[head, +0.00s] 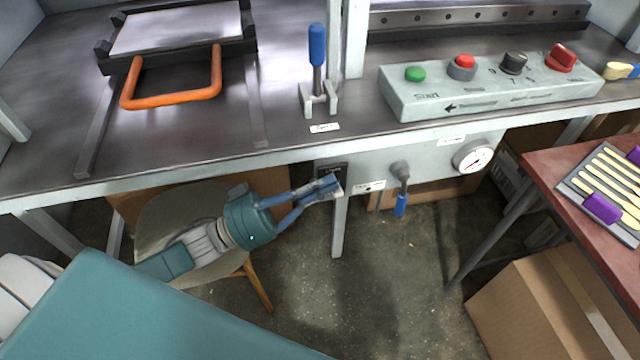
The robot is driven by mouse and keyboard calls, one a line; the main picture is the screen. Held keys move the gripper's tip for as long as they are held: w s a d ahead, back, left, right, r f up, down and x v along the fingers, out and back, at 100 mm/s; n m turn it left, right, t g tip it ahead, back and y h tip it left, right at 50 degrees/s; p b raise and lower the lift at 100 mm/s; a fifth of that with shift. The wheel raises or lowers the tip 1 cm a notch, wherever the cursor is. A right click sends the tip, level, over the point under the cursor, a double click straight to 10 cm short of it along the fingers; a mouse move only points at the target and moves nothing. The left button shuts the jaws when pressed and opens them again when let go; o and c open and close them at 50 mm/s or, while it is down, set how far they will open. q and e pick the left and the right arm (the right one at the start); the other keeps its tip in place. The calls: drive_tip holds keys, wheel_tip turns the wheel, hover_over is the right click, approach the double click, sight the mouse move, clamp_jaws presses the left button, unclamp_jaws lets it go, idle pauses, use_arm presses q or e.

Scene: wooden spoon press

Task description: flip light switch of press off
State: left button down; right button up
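The press (235,162) is a metal bench with a pale front edge. A small dark switch box (331,169) sits on its front, just under the edge and left of a white label. I take it to be the light switch; its lever position cannot be made out. My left gripper (334,187) reaches in from the left with its blue fingertips together, right at the lower part of this box and partly covering it. Whether they touch it is unclear. No object shows between the fingers. My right gripper is not in view.
A control box (490,91) with green, red and black knobs stands on the bench. A blue-handled lever (317,60), a hanging blue-tipped handle (401,190) and a gauge (473,157) are nearby. A chair (165,225) stands below my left arm. A red table (560,180) is right.

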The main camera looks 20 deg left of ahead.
use_arm(q)
drive_tip(key=shift+m, duration=0.3)
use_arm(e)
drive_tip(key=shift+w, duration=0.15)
use_arm(q)
drive_tip(key=shift+s+f+m+h, duration=0.1)
drive_tip(key=shift+m+h, duration=0.2)
drive_tip(key=shift+m, duration=0.1)
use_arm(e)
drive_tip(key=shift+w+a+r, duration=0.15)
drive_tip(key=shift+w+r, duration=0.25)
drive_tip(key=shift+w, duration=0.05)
